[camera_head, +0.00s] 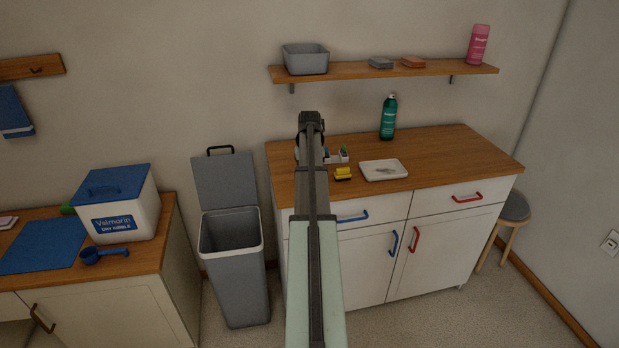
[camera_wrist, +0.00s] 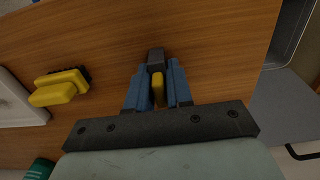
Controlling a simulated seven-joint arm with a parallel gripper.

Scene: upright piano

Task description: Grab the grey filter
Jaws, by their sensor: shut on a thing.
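In the wrist view, my gripper (camera_wrist: 158,68) has its blue fingers shut on a small narrow piece (camera_wrist: 158,90). The piece is yellow between the fingers, with a dark grey block at its far end. I cannot tell for sure that this is the grey filter. It is over the wooden counter top (camera_wrist: 225,50); whether it touches the wood I cannot tell. In the head view, my arm hides the held piece and most of the gripper.
A yellow brush (camera_head: 343,174) and a white tray (camera_head: 384,170) lie on the counter near my gripper. A green bottle (camera_head: 388,117) stands behind them. An open grey bin (camera_head: 232,240) stands left of the cabinet. A shelf (camera_head: 430,69) with several items hangs above.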

